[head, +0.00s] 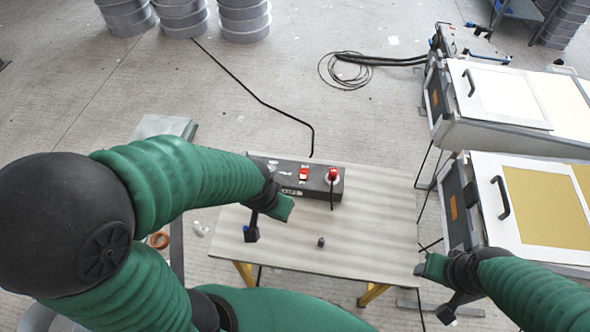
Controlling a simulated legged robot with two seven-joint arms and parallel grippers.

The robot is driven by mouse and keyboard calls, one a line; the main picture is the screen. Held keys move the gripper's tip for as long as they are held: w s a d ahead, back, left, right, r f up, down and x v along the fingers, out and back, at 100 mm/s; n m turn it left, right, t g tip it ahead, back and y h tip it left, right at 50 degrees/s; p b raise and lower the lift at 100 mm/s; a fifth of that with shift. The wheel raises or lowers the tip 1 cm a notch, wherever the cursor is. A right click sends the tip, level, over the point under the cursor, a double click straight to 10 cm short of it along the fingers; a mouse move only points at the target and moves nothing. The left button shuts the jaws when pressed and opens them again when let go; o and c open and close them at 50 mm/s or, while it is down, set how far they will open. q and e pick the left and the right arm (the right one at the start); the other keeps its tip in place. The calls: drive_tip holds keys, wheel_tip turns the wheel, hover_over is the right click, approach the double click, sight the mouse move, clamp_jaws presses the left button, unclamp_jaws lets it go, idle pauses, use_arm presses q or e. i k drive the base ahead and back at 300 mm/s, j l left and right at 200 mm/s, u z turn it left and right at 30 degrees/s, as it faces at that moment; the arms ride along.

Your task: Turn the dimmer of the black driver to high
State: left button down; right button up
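The black driver (318,184) is a long dark box near the back edge of the table. On its top are a red switch (304,173) on a pale plate and a red knob (333,174) on a pale round base. A thin dark line runs down from this knob. I cannot tell which control is the dimmer or how it is set. My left gripper (267,221) is open and empty, in front of the driver's left end, and my arm hides that end. My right gripper (440,290) is open and empty, beyond the table's right edge.
A small dark cylinder (321,242) stands on the pale table (375,225), whose front and right are otherwise clear. Two machines with white lids (505,95) stand at the right. A black cable (255,95) crosses the floor. Grey ribbed drums (245,18) stand at the back.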

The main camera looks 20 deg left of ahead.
sight(272, 168)
drive_tip(key=u, duration=0.45)
drive_tip(key=i+j+u, duration=0.1)
drive_tip(key=j+u, duration=0.25)
drive_tip(key=i+j+u, duration=0.1)
drive_tip(key=j+u, duration=0.25)
drive_tip(key=i+j+u, duration=0.15)
drive_tip(key=u, duration=0.25)
